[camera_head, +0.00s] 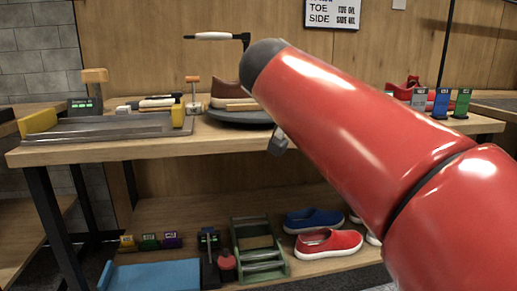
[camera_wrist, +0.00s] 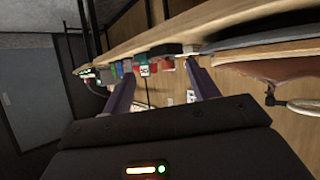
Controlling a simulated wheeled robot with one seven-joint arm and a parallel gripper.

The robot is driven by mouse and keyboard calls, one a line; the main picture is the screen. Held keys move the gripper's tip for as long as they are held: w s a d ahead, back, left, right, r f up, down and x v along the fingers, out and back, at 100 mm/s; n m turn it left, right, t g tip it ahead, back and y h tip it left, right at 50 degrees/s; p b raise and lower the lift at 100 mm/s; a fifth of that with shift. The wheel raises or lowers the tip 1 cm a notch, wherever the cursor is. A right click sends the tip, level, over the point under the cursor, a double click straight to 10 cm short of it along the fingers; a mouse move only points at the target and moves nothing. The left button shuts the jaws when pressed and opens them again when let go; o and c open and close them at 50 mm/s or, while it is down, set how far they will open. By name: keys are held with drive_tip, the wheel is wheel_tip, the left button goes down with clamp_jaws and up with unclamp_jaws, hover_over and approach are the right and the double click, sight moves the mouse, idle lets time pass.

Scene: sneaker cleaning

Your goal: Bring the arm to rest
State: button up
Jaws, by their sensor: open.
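My arm is the red arm reaching in from the right in the head view, in front of the workbench. My gripper (camera_wrist: 160,72) shows in the wrist view with its two dark fingers spread apart and nothing between them. In the head view the arm hides most of the gripper. The wrist view is tilted, with the workbench (camera_wrist: 135,38) edge running across the top. A brown shoe (camera_head: 226,88) sits on a dark round turntable (camera_head: 238,115) on the bench, partly behind my arm. The shoe also shows at the right of the wrist view (camera_wrist: 285,69).
A grey tray (camera_head: 105,128) with yellow blocks lies at the bench's left. Colored holders (camera_head: 440,103) stand at the right. A white-handled tool (camera_head: 214,36) hangs above the turntable. The lower shelf holds a blue shoe (camera_head: 313,219), a red shoe (camera_head: 328,244) and a green rack (camera_head: 258,252).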

drive_tip(key=s+d+f+n+g+y+p, duration=0.2)
drive_tip(key=s+f+y+p, duration=0.1)
drive_tip(key=s+f, duration=0.8)
drive_tip(key=s+d+f+n+g+y+p, duration=0.2)
drive_tip(key=s+f+n+g+y+p, duration=0.1)
drive_tip(key=s+f, duration=0.9)
drive_tip(key=shift+s+f+n+y+p, duration=0.3)
drive_tip(key=shift+y+p, duration=0.1)
drive_tip(key=shift+y, duration=0.1)
